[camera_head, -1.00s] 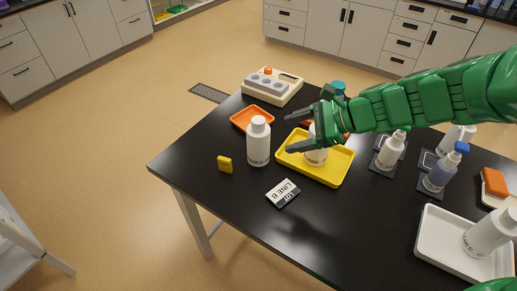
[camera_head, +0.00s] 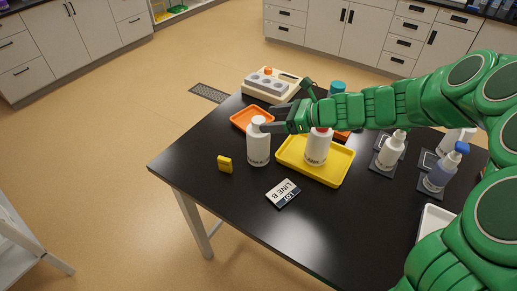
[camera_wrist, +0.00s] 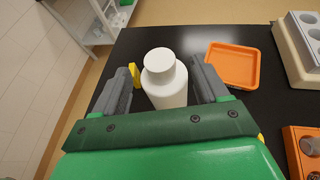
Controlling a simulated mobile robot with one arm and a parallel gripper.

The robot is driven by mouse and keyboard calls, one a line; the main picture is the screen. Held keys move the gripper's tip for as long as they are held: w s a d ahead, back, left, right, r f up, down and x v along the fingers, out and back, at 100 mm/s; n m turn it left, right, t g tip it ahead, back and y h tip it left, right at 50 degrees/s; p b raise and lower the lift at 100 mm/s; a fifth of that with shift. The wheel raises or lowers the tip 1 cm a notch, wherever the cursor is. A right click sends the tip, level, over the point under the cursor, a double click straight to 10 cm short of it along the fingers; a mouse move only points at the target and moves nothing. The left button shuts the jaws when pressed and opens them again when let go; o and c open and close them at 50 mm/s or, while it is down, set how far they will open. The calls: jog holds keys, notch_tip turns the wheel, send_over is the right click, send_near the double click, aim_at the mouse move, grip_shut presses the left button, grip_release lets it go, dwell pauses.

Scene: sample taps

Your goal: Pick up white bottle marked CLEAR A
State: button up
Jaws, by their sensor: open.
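A white bottle (camera_head: 258,148) with a rounded white cap stands upright on the black table, left of the yellow tray. Its dark label is too small to read surely. My gripper (camera_head: 270,124) is at this bottle's upper part, with its jaws open. In the wrist view, the white bottle (camera_wrist: 166,82) stands between the two grey fingers of my gripper (camera_wrist: 163,80), with a gap on each side. A second white bottle (camera_head: 318,148), with a reddish top and a label I cannot read fully, stands on the yellow tray (camera_head: 337,176).
An orange tray (camera_head: 240,121) and a beige rack (camera_head: 272,86) lie behind the bottle. A yellow block (camera_head: 225,164) and a LINE B card (camera_head: 283,193) lie in front. Several bottles, including a blue-topped one (camera_head: 440,174), stand at the right. The table's front left is clear.

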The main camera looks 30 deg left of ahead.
aim_at(262, 120)
jog(key=shift+x, duration=2.55)
jog(key=shift+c, duration=0.5)
grip_shut()
